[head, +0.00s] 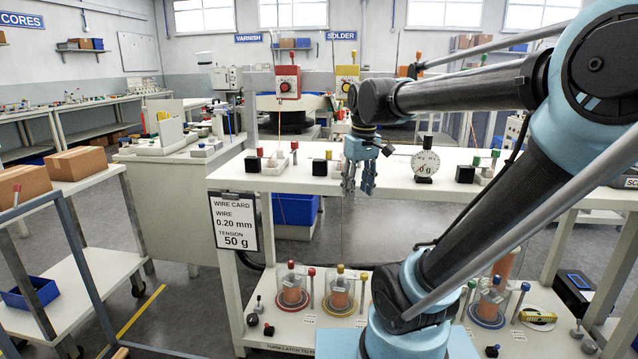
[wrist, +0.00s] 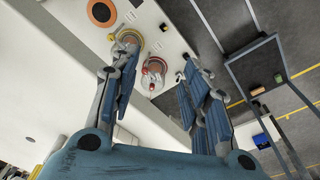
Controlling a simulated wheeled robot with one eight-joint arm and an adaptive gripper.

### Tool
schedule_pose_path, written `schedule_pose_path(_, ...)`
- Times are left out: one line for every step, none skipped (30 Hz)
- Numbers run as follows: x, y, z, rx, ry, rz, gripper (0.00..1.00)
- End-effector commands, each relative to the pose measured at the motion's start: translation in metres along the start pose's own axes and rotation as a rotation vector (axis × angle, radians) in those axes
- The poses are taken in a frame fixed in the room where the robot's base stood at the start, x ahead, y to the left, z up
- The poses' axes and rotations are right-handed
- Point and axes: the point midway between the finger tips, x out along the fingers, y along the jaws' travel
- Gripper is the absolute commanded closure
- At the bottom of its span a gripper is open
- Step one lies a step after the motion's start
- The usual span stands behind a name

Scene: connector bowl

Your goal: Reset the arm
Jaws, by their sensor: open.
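My gripper (head: 358,178) hangs from my blue and black arm, fingers pointing down, in front of the white bench (head: 300,184) in the head view. Its fingers are apart with nothing between them. In the wrist view my gripper (wrist: 160,95) also shows open and empty. Past its fingertips, a spool with a yellow knob (wrist: 128,42) and a spool with red parts (wrist: 153,70) stand on a white shelf, apart from the fingers.
A dial gauge (head: 425,165) and small black blocks stand on the bench top. Several copper spools in clear holders, including one with a red knob (head: 292,290), stand on the lower shelf. A wire card (head: 234,221) hangs at the bench's left end. A cart with boxes (head: 76,163) stands left.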

Motion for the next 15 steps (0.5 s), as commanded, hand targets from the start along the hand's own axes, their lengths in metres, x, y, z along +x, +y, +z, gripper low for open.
schedule_pose_path(0.012, 0.003, 0.018, 0.042, 0.005, 0.005, 0.58)
schedule_pose_path(0.018, 0.005, 0.027, 0.068, 0.009, 0.007, 0.58)
schedule_pose_path(0.028, 0.006, 0.039, 0.1, 0.013, 0.011, 0.58)
schedule_pose_path(0.035, 0.008, 0.048, 0.126, 0.016, 0.013, 0.58)
schedule_pose_path(0.042, 0.008, 0.057, 0.151, 0.02, 0.016, 0.58)
schedule_pose_path(0.051, 0.009, 0.069, 0.184, 0.026, 0.02, 0.58)
schedule_pose_path(0.059, 0.01, 0.077, 0.209, 0.029, 0.022, 0.58)
schedule_pose_path(0.067, 0.01, 0.086, 0.234, 0.033, 0.025, 0.58)
schedule_pose_path(0.077, 0.01, 0.098, 0.267, 0.038, 0.028, 0.58)
schedule_pose_path(0.085, 0.011, 0.106, 0.292, 0.041, 0.031, 0.58)
schedule_pose_path(0.092, 0.01, 0.114, 0.314, 0.044, 0.033, 0.58)
schedule_pose_path(0.102, 0.01, 0.123, 0.345, 0.049, 0.037, 0.58)
schedule_pose_path(0.109, 0.01, 0.13, 0.365, 0.053, 0.039, 0.58)
schedule_pose_path(0.115, 0.009, 0.136, 0.384, 0.056, 0.041, 0.58)
schedule_pose_path(0.123, 0.009, 0.143, 0.408, 0.06, 0.044, 0.58)
